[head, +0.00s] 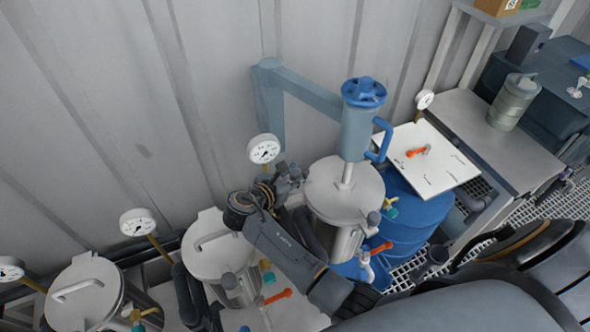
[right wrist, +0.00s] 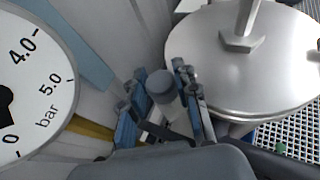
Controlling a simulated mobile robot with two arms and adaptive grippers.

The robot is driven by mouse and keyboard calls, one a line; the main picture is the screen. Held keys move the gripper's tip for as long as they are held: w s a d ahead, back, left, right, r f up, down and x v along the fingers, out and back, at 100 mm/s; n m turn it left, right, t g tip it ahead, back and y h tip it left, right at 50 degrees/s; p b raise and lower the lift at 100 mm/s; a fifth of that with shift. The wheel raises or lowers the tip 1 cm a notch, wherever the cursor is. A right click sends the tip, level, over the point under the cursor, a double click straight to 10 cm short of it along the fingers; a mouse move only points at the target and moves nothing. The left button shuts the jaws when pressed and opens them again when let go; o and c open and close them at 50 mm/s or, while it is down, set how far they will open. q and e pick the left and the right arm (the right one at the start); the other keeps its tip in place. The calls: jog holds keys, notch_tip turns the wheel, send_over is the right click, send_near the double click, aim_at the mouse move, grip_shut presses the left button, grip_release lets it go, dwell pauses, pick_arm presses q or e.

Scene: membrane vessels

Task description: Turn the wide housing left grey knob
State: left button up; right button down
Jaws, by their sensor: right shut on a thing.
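The wide housing is a steel vessel with a round silver lid (head: 345,190), near the middle of the head view. In the right wrist view its lid (right wrist: 245,70) fills the upper right. A grey knob (right wrist: 162,86) with a rounded cap stands left of the lid there. My right gripper (right wrist: 160,108) has its blue-and-grey fingers on both sides of this knob and is shut on it. In the head view the right gripper (head: 289,176) is at the housing's left side and hides the knob. My left gripper is in neither view.
A pressure gauge (head: 264,149) stands just behind the gripper and looms close at left in the wrist view (right wrist: 25,85). A narrower vessel (head: 215,245) is to the left. A blue drum (head: 415,215) stands right.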

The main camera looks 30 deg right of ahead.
jog(key=shift+m+g+h, duration=0.3)
jog(key=shift+m+g, duration=0.3)
jog(key=shift+g, duration=0.1)
jog(key=c, duration=1)
grip_release()
jog(key=shift+t, duration=0.3)
